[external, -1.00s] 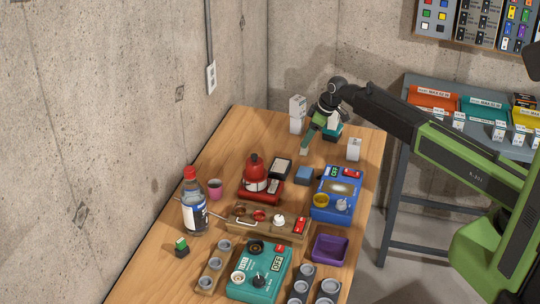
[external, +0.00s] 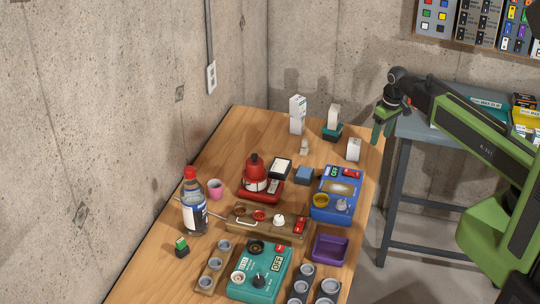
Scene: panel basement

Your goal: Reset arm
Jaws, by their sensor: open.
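My gripper (external: 383,132) is in the external view at the right, beyond the right edge of the wooden table (external: 222,150). Its green fingers point down and are open, with nothing between them. The green and black arm reaches in from the right. Standing near the table's far end are a white carton (external: 297,115), a teal dispenser with a white top (external: 333,124), a small pale figure-like piece (external: 304,147) and a white box (external: 353,149). The gripper is apart from all of them.
The table also holds a red kettle-like object (external: 255,173), a blue device (external: 337,196), a teal device (external: 258,271), a bottle (external: 194,205), a pink cup (external: 215,189) and a purple tray (external: 329,248). A grey shelf table (external: 400,185) stands behind the arm. Concrete walls border the left and back.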

